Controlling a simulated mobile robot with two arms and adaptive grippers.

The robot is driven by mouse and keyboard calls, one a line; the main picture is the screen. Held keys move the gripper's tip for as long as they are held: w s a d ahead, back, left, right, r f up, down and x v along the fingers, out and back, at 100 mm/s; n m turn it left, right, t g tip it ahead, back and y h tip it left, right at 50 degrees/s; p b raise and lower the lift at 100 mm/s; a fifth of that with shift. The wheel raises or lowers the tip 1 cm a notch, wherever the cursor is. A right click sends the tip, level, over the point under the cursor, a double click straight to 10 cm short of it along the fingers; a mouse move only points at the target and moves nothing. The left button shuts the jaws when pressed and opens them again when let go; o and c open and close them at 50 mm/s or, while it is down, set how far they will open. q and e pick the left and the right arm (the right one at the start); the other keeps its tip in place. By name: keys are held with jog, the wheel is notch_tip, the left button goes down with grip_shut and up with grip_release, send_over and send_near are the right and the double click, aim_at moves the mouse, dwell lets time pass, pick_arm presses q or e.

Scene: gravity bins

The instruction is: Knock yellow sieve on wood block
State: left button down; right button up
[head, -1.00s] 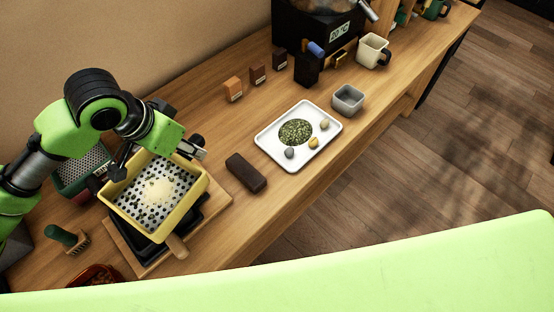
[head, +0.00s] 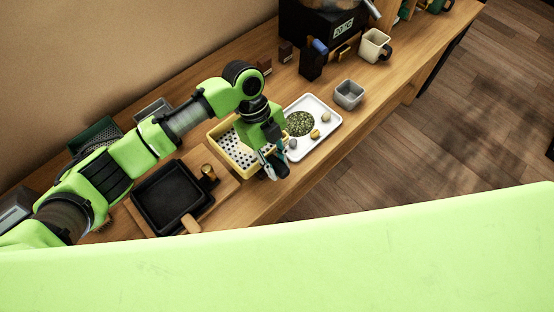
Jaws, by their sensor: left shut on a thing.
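The yellow sieve (head: 245,167), with a white perforated bottom, is in the middle of the head view, left of the white tray. My left gripper (head: 273,167) is at its right front side, shut on the sieve. My left arm crosses in front of the sieve's far side and hides part of it. The dark wood block cannot be made out; the sieve and gripper cover the area where it lay. I cannot tell whether the sieve touches the block. My right gripper is not in view.
A black pan (head: 168,197) with a wooden handle sits on a board at left, beside a brass-coloured cylinder (head: 208,172). The white tray (head: 335,124) holds green flakes and several small stones. The table's front edge is close.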

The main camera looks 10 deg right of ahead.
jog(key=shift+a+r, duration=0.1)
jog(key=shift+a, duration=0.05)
pick_arm(q)
jog(key=shift+s+d, duration=0.1)
jog(key=shift+f+b, duration=0.6)
jog(key=shift+f, duration=0.35)
notch_tip(320, 180, down, 6)
jog(key=b, duration=0.4)
jog(key=shift+r, duration=0.1)
jog(key=shift+r+p, duration=0.7)
jog(key=shift+r, duration=0.2)
jog(key=shift+r+p, duration=0.4)
jog(key=shift+r, duration=0.1)
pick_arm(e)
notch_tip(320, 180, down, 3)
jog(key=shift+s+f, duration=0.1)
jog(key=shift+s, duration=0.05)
